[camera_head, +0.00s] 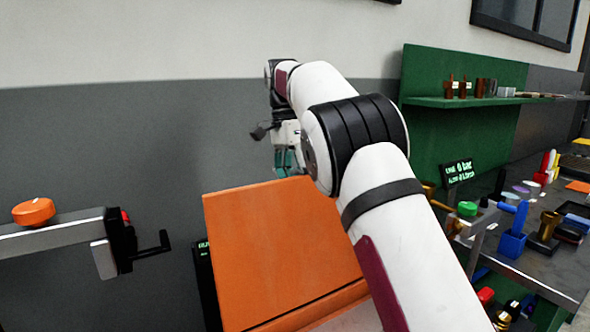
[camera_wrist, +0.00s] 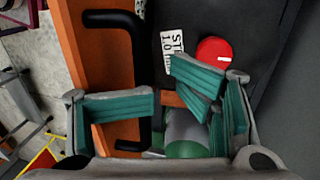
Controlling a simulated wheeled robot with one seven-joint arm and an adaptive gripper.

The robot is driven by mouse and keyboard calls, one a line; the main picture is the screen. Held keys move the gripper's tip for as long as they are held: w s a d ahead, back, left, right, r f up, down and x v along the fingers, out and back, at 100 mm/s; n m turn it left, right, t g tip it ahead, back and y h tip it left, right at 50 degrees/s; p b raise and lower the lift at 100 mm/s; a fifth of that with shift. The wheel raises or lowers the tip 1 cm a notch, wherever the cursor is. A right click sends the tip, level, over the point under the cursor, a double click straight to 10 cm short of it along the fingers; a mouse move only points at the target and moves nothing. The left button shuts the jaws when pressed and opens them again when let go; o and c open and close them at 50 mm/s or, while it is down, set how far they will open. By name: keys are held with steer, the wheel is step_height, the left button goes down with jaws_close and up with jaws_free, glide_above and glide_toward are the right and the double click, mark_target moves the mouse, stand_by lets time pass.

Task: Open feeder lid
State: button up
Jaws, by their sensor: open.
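The feeder lid appears to be the large orange panel (camera_head: 280,245) in the head view, tilted, with a dark seam near its bottom edge. In the wrist view an orange panel (camera_wrist: 92,60) runs along the left, with a black bar handle (camera_wrist: 143,50) beside it. My gripper (camera_head: 288,158) is above the panel's far edge in the head view. In the wrist view my gripper (camera_wrist: 165,98) is open, its teal-padded fingers spread. The left finger crosses in front of the handle and hides part of it. I cannot tell whether they touch.
The wrist view shows a red knob (camera_wrist: 214,52), a white label (camera_wrist: 172,45) and a grey-green cylinder (camera_wrist: 186,132) close to the fingers. A cluttered workbench (camera_head: 555,270) stands right; a beam with a crank (camera_head: 150,245) is left.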

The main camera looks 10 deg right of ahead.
steer(key=shift+r, duration=0.1)
steer(key=shift+d+r, duration=0.15)
stand_by(0.4)
steer(key=shift+s, duration=0.15)
